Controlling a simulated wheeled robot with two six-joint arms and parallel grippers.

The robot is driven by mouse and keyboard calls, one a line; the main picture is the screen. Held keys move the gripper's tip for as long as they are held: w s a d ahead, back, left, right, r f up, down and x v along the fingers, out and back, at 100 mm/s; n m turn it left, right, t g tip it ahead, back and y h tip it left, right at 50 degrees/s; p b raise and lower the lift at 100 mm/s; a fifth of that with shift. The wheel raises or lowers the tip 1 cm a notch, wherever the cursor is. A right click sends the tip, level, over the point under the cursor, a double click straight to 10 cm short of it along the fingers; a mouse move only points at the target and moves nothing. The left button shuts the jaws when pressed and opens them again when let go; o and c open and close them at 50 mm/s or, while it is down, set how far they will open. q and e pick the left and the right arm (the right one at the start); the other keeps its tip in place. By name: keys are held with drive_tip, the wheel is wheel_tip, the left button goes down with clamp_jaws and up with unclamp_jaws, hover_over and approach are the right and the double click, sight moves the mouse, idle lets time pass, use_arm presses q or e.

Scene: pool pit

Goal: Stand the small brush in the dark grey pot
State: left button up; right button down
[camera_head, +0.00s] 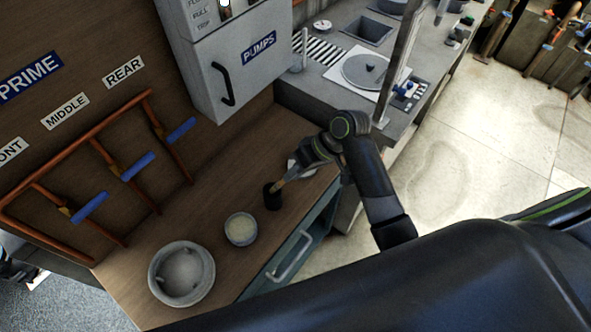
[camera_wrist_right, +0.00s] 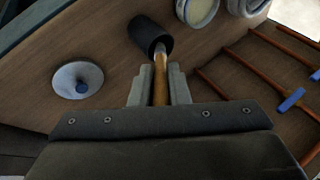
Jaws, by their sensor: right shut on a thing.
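The dark grey pot (camera_head: 272,197) stands upright on the brown wooden bench; it also shows at the top of the right wrist view (camera_wrist_right: 147,32). My right gripper (camera_head: 291,177) is just above it, at its upper right in the head view. In the right wrist view the gripper (camera_wrist_right: 161,85) is shut on the wooden handle of the small brush (camera_wrist_right: 160,88). The brush is tilted in the head view, and its lower end meets the pot's mouth. Its bristles are hidden; I cannot tell how deep they are. My left gripper is not in view.
A cream-filled tub (camera_head: 240,230) and a large grey round dish (camera_head: 182,274) stand left of the pot. Copper pipes with blue levers (camera_head: 138,166) line the wall. A grey cabinet (camera_head: 235,70) stands behind.

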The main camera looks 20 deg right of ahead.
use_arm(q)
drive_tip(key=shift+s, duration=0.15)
use_arm(e)
drive_tip(key=shift+f, duration=0.6)
drive_tip(key=c, duration=1.4)
unclamp_jaws()
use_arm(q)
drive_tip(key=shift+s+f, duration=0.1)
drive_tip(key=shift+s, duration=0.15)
use_arm(e)
drive_tip(key=shift+r, duration=0.25)
use_arm(q)
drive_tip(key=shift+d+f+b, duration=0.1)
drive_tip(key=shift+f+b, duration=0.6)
drive_tip(key=shift+b, duration=0.05)
use_arm(e)
drive_tip(key=v, duration=1.2)
drive_tip(key=shift+r, duration=0.45)
